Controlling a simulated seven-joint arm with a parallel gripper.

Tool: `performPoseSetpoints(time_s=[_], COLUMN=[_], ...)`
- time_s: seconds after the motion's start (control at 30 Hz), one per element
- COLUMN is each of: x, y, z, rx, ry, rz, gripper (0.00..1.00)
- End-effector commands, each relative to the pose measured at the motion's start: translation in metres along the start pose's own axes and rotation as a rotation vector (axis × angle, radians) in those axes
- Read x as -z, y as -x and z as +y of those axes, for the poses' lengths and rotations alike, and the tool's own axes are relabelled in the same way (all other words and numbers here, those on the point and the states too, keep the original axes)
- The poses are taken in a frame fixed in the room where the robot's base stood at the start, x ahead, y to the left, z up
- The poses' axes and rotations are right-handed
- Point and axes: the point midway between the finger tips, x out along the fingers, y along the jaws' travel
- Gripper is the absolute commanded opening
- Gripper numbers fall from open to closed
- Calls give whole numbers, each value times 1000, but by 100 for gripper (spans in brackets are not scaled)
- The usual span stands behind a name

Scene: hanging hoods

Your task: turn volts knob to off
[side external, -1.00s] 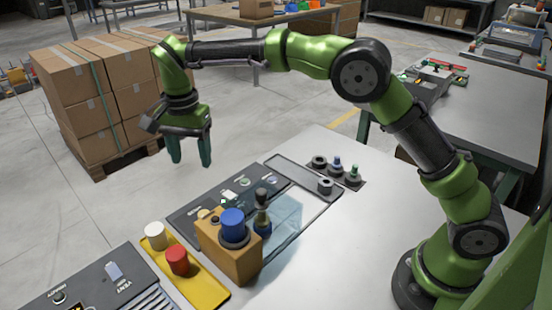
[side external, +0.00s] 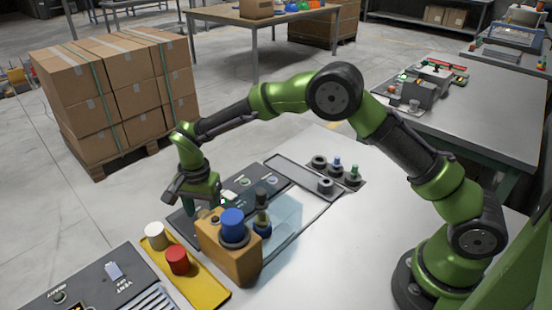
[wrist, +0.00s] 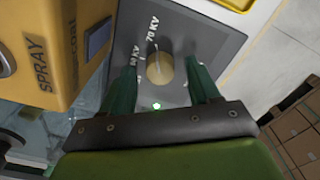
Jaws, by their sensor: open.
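The volts knob (wrist: 160,68) is a tan round knob on a grey panel (wrist: 215,40), seen in the wrist view. The labels 70 KV and 60 KV are printed beside it. A thin line on the knob points up toward the 70 KV label. My gripper (wrist: 162,80) is open, with one green finger on each side of the knob and a gap to each. How deep the fingertips reach cannot be told. In the side view, my gripper (side external: 202,206) is low over the panel, behind the orange box, which partly hides the fingertips.
The orange box (side external: 217,253), marked SPRAY in the wrist view, stands close beside the knob with a blue cylinder (side external: 232,219) on top. A yellow tray (side external: 206,290) holds a white cylinder (side external: 155,230) and a red one (side external: 177,260). A dark bottle-like object (side external: 262,220) stands nearby.

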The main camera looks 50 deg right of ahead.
Motion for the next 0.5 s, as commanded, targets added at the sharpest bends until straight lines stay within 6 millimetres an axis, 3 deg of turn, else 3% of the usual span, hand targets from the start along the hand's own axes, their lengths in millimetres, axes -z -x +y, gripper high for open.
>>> performPoseSetpoints(time_s=[0.37, 0.5], x=[0, 0], y=[-6, -6], z=[0, 0], rx=[1, 1], ry=[0, 0], rz=[0, 0], gripper=[61, 41])
